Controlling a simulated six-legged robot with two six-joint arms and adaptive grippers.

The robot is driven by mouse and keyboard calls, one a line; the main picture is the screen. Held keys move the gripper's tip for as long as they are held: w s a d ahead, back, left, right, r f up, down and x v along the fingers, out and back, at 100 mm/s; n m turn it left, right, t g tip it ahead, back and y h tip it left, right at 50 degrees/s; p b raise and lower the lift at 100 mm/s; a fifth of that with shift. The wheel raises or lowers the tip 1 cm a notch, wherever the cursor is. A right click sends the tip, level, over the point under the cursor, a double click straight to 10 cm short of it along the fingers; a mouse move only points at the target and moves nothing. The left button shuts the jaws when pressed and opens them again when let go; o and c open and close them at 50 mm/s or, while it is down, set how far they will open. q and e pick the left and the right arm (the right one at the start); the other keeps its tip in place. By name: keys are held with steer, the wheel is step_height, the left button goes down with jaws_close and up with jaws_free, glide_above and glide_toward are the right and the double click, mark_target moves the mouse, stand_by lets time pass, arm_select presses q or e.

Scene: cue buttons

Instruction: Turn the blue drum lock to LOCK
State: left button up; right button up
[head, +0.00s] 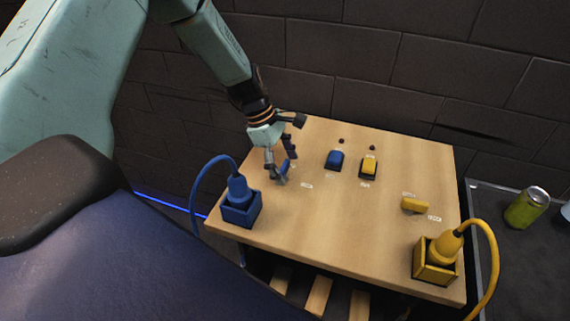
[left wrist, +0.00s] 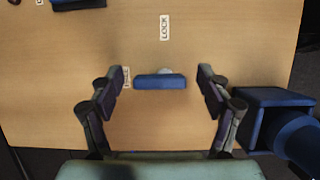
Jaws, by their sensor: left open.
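The blue drum lock (left wrist: 160,82) shows in the left wrist view as a blue bar handle lying crosswise. Its long axis runs toward a small label (left wrist: 127,77) at its left, partly hidden by a finger. The LOCK label (left wrist: 164,27) sits above the handle in that view. My left gripper (left wrist: 163,73) is open, with one finger at each end of the handle and a gap on both sides. In the head view my left gripper (head: 286,168) is down over the lock, which it partly hides. My right gripper is not in view.
On the wooden table (head: 330,240) stand a blue button (head: 334,159), a yellow button (head: 369,167), a yellow drum lock (head: 414,205), a blue plug box (head: 240,210) near the gripper and a yellow plug box (head: 435,262). A green can (head: 526,207) is at the right.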

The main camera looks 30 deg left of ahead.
arm_select(q)
steer(key=shift+w+a+f, duration=0.2)
steer(key=shift+a+f, duration=0.05)
steer(key=shift+a, duration=0.2)
steer(key=shift+s, duration=0.1)
steer(key=shift+c, duration=0.8)
steer(key=shift+s+d+r, duration=0.3)
steer(key=shift+d+r, duration=0.05)
steer(key=shift+d, duration=0.05)
steer(key=c, duration=0.5)
steer(key=shift+w+f, duration=0.15)
steer(key=shift+w, duration=0.05)
steer(key=shift+c, duration=1.2)
steer(key=shift+a, duration=0.15)
steer(key=shift+c, duration=1.3)
